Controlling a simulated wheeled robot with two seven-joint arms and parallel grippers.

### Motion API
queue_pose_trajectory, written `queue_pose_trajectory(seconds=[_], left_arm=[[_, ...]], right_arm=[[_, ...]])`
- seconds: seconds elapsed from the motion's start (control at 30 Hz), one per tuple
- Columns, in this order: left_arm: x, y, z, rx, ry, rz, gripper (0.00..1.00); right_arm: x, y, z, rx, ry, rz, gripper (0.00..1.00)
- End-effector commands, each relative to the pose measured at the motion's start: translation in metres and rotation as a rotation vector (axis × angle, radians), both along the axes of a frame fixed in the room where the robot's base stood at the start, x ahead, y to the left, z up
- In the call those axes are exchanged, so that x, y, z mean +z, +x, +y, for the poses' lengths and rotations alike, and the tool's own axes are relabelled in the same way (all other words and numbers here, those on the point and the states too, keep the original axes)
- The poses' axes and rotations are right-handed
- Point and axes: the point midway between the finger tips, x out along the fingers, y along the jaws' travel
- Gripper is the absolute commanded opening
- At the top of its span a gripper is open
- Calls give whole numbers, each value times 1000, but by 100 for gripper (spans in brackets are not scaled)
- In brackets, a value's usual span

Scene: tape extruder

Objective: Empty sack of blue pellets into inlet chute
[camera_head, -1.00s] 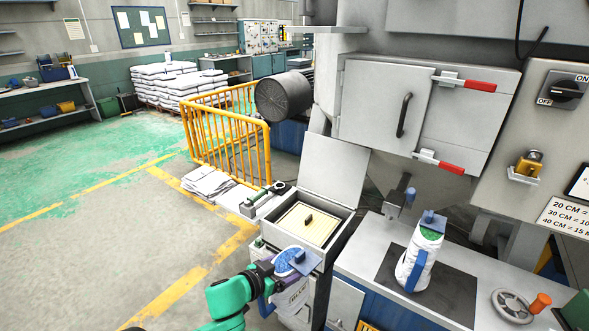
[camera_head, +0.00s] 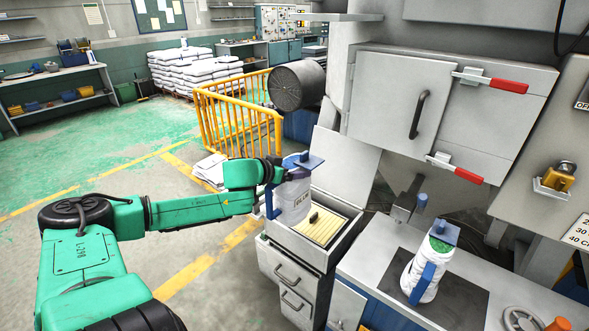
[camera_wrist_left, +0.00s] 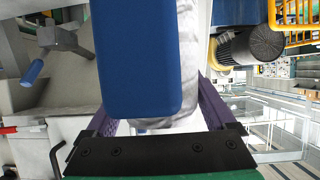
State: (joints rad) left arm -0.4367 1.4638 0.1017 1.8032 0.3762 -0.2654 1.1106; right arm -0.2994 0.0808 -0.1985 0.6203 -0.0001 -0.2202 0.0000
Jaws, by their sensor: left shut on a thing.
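My left gripper (camera_head: 274,184) is shut on a white sack with a blue top and handle, the blue pellet sack (camera_head: 293,199). It holds the sack roughly upright above the open inlet box (camera_head: 338,250), which has a cream slatted insert inside and its lid (camera_head: 342,168) raised behind. In the left wrist view the sack's blue handle (camera_wrist_left: 138,60) fills the middle between the purple fingers. A second sack, white with green pellets (camera_head: 423,275) and a blue handle, stands on a dark mat on the counter. My right gripper does not show.
A grey machine cabinet (camera_head: 400,95) with red-handled latches stands behind the counter. A yellow railing (camera_head: 240,118) and white papers or flat sacks (camera_head: 211,167) are to the left. A hand wheel (camera_head: 520,321) is at the lower right. The floor at left is clear.

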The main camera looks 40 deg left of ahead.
Motion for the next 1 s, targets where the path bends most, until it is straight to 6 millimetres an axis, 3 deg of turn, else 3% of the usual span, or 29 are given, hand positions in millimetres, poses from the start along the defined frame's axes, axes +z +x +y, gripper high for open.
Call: queue_pose_trajectory(seconds=[0.5, 1.0], left_arm=[[-4, 12, 0, -2, 1, 284, 0], [-9, 15, -1, -3, -4, 315, 0]], right_arm=[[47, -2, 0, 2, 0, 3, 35], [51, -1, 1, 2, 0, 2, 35]])
